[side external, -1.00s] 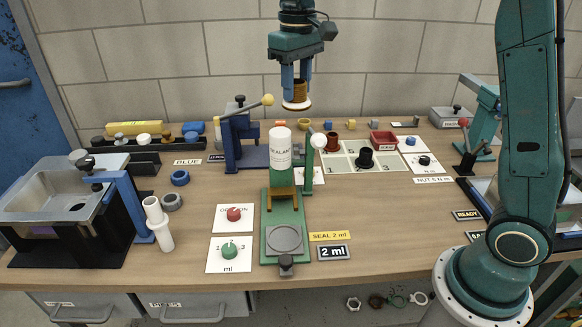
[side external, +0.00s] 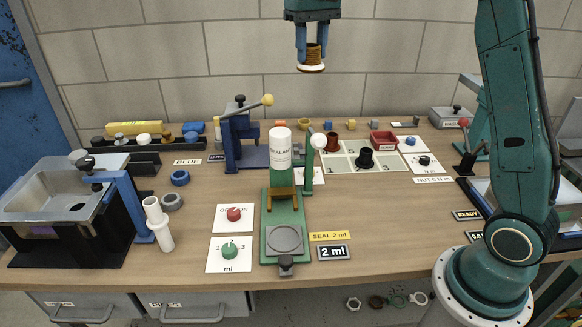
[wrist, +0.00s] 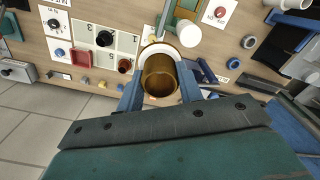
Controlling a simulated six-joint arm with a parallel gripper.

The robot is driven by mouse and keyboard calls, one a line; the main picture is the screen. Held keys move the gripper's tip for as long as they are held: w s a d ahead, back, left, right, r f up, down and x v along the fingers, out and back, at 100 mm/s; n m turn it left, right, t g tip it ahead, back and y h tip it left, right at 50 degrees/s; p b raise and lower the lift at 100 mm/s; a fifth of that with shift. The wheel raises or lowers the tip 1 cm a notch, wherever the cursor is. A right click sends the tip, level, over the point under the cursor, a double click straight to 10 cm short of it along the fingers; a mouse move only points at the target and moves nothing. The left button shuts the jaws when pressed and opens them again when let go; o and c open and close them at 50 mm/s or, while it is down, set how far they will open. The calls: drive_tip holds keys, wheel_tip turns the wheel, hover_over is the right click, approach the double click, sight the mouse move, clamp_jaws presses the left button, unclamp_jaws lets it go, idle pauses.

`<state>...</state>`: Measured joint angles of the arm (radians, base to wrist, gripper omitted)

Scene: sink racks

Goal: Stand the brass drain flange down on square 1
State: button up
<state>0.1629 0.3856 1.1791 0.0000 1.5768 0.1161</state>
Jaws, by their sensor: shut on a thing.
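My gripper (side external: 312,52) is shut on the brass drain flange (side external: 314,56), high above the back of the bench. The flange is a threaded brass tube with a wide rim and a white ring at its lower end. In the wrist view the flange (wrist: 159,75) sits between the two blue fingers, and I look into its hollow. Square 1 (side external: 335,162) is the front left square of the pale marked mat, and it looks empty. A black flange (side external: 365,158) stands on the square to its right. A reddish-brown flange (side external: 332,142) stands behind square 1.
A red tray (side external: 384,139) sits at the mat's back right. The white sealant bottle (side external: 281,150) in its green stand rises left of the mat. A blue press with a yellow knob (side external: 267,100) stands further left.

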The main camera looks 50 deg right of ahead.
drive_tip(key=d+m, duration=0.6)
drive_tip(key=d, duration=1)
hover_over(337, 165)
wheel_tip(337, 165, down, 28)
drive_tip(key=shift+f, duration=0.15)
drive_tip(key=shift+f, duration=1.95)
drive_tip(key=shift+f, duration=1.15)
idle(0.7)
drive_tip(key=o, duration=1.1)
drive_tip(key=shift+o, duration=0.2)
